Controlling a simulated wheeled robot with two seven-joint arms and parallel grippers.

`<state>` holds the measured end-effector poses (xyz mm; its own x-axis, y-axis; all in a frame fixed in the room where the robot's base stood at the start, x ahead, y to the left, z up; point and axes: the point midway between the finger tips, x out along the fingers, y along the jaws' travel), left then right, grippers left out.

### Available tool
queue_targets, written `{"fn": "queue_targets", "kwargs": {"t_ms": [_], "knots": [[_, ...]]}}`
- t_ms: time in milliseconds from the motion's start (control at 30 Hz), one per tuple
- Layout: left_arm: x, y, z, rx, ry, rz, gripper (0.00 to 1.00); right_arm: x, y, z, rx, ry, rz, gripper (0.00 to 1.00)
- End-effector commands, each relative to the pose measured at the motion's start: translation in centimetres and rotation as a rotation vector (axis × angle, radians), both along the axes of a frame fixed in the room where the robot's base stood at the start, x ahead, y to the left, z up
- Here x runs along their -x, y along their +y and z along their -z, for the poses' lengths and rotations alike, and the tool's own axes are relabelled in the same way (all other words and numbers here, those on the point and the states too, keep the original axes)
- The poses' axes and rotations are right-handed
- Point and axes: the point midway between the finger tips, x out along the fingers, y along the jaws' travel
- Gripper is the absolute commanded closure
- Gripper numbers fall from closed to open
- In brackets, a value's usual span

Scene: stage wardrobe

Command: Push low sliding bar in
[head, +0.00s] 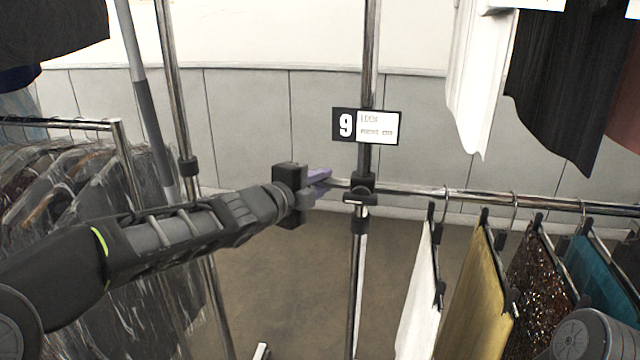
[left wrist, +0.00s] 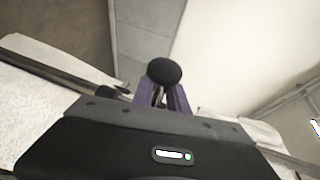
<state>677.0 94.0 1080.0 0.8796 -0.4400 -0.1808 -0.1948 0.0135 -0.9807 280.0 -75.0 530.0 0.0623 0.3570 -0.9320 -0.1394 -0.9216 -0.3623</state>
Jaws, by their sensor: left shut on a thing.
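The low sliding bar (head: 415,191) is a chrome rail running right from the upright post (head: 366,70), with clothes hanging on it. A short end of it sticks out left of the post's black clamp. My left gripper (head: 319,178) reaches in from the left, with purple fingers at that protruding end. In the left wrist view the purple fingers (left wrist: 168,98) are shut at a round black knob (left wrist: 164,71), which seems to be the bar's end cap. The fingers hide part of the bar end. My right gripper is not in view.
A sign with a 9 (head: 366,126) is on the post above the bar. White, gold, sequined and teal garments (head: 468,300) hang at right. Another chrome post (head: 172,90) stands behind my left arm. A rack of plastic-covered clothes (head: 60,190) is at left.

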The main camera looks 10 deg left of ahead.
Motion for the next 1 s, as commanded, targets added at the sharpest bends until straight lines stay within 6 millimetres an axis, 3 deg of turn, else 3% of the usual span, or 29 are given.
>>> {"fn": "queue_targets", "kwargs": {"t_ms": [367, 400, 633, 1000], "knots": [[-0.02, 0.03, -0.03, 0.000, -0.001, 0.000, 1.00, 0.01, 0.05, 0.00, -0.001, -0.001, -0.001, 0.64], [-0.02, 0.04, -0.03, 0.000, -0.001, 0.000, 0.79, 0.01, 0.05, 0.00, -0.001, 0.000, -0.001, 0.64], [-0.01, 0.04, -0.02, -0.001, 0.000, -0.001, 0.60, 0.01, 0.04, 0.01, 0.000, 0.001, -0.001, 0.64], [0.45, 0.34, -0.25, 0.000, -0.002, -0.002, 0.59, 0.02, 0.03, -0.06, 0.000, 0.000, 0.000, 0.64]]}}
